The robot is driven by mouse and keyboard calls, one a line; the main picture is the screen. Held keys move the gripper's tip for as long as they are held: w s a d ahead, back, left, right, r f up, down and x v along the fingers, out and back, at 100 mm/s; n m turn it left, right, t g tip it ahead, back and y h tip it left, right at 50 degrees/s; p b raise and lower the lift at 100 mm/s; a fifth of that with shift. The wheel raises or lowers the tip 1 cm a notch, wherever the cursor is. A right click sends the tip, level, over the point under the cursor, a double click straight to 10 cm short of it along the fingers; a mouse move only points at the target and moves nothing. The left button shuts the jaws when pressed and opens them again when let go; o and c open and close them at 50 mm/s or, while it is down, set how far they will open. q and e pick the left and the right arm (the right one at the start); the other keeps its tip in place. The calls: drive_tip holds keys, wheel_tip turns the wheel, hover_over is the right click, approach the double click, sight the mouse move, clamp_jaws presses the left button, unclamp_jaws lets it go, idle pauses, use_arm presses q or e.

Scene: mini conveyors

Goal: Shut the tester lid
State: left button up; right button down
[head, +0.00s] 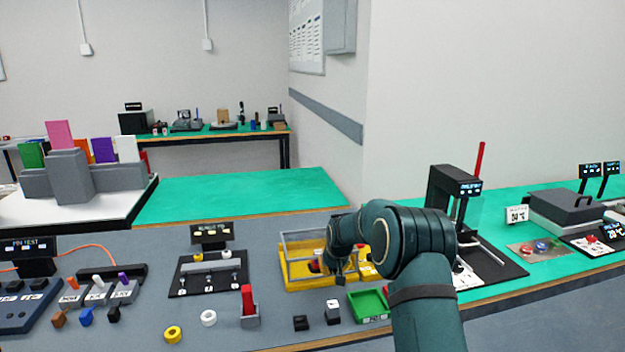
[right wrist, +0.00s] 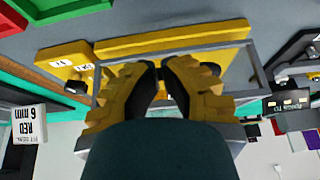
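The tester appears to be a yellow-based unit (head: 300,282) with a grey-framed, see-through lid (head: 284,258) in the middle of the grey bench. A dark and a red part show within the frame. In the right wrist view the yellow base (right wrist: 180,38) and the grey lid frame (right wrist: 252,68) lie around and behind my fingers. My right gripper (head: 338,274) is down at the frame's right part, partly hidden by its own wrist. Its fingertips (right wrist: 158,68) are close together with nothing visible between them. Contact with the frame and the lid's exact angle cannot be told. My left gripper is out of view.
A red-topped grey holder (head: 249,307) and rings lie in front. A black press (head: 448,190) stands at the right.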

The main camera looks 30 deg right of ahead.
drive_tip(key=shift+s+f, duration=0.15)
drive_tip(key=shift+f, duration=0.25)
idle(0.5)
